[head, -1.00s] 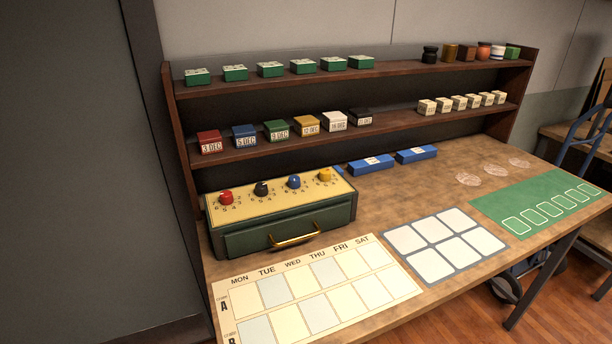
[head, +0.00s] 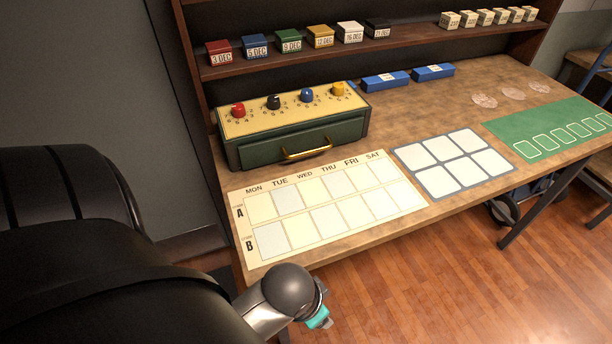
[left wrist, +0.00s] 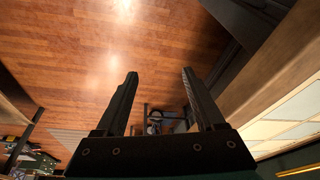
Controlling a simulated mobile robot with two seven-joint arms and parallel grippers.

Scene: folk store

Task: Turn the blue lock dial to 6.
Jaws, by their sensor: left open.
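The blue lock dial (head: 306,95) is a round knob on the cream top of a green lock box (head: 300,143), third from the left in a row with a red dial (head: 238,110), a black dial (head: 273,102) and a yellow dial (head: 338,89). Numbers ring the dials, but the blue dial's setting is too small to read. My left arm comes in at the lower left of the head view, in front of the table and well away from the box. My left gripper (left wrist: 160,82) is open and empty in the left wrist view, over the floor. My right gripper is out of view.
A calendar board (head: 325,208) lies in front of the box, with a white-celled tray (head: 455,162) and green mat (head: 550,128) to its right. Blue cases (head: 385,81) lie behind. A shelf (head: 400,45) with coloured date blocks stands above. The table's front edge lies near my left arm.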

